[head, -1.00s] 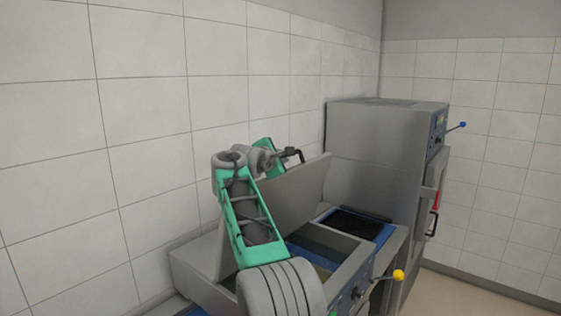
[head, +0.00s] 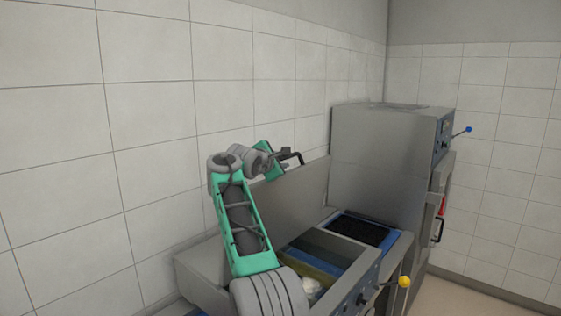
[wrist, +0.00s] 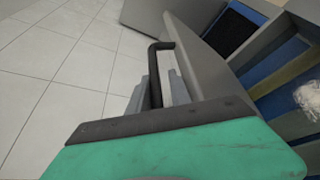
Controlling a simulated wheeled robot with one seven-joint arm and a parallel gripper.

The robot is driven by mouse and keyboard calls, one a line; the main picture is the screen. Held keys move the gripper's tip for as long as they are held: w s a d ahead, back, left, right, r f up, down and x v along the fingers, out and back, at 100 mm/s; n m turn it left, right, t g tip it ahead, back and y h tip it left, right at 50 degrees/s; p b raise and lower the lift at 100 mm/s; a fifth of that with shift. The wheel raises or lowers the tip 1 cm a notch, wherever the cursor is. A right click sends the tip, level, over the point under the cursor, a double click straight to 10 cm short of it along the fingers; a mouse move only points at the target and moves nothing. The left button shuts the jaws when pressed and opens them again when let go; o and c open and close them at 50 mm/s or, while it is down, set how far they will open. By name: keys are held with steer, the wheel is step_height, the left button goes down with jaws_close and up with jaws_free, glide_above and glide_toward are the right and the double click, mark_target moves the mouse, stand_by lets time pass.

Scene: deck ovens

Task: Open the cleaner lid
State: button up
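The cleaner lid (head: 300,195) is a flat grey panel, raised to a steep, nearly upright angle in the head view. It also shows edge-on in the wrist view (wrist: 200,65). A black bar handle (wrist: 154,75) stands out from it near its upper edge. My gripper (head: 288,160) is at this handle, on the wall side of the open box. In the wrist view the handle runs between the two grey fingers (wrist: 160,92). A pale gap shows beside the handle, and I cannot tell whether the fingers press on it.
Below the lid is an open compartment with a whitish lump (head: 311,286) in it. A blue-rimmed black panel (head: 362,228) lies to the right. A tall grey oven cabinet (head: 380,155) stands behind. A yellow-knobbed lever (head: 404,282) sticks out in front. The tiled wall (head: 150,150) is close on the left.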

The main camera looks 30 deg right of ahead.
steer(key=shift+o, duration=1.1)
steer(key=shift+r, duration=0.1)
steer(key=shift+s+a+b, duration=0.25)
steer(key=shift+a+b, duration=0.1)
steer(key=shift+b, duration=0.05)
steer(key=b+v, duration=0.2)
steer(key=v, duration=0.5)
steer(key=shift+r, duration=0.1)
steer(key=shift+d, duration=0.1)
